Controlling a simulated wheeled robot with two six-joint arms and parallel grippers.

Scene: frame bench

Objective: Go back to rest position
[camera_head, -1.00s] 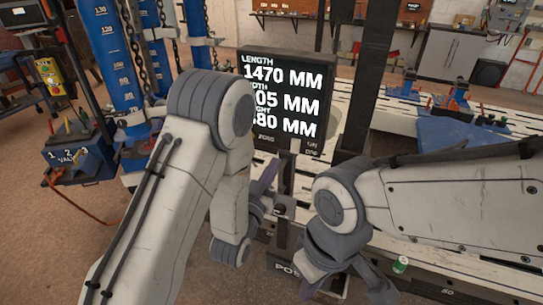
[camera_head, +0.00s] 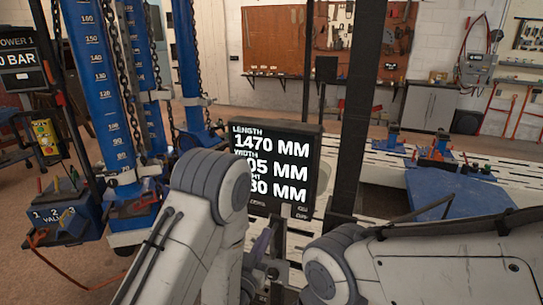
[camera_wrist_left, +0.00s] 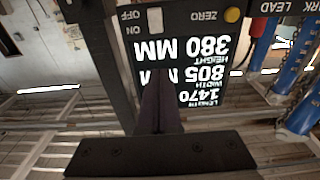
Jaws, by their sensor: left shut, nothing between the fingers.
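My left gripper (camera_head: 262,248) is low in the middle of the head view, partly hidden behind my left arm. In the left wrist view its dark fingers (camera_wrist_left: 157,108) are together with nothing between them. They point toward the black measuring display (camera_wrist_left: 205,62), which appears upside down there. The display also stands in the middle of the head view (camera_head: 316,150) and reads length 1470 MM; the left arm covers part of its lower lines. My right arm enters from the right, and its gripper is below the picture.
Blue lifting columns (camera_head: 95,85) with chains stand at the left, beside a blue valve box (camera_head: 62,215). A dark post (camera_head: 357,100) rises just right of the display. A slatted white frame bench (camera_head: 380,160) with a blue plate (camera_head: 450,195) extends right.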

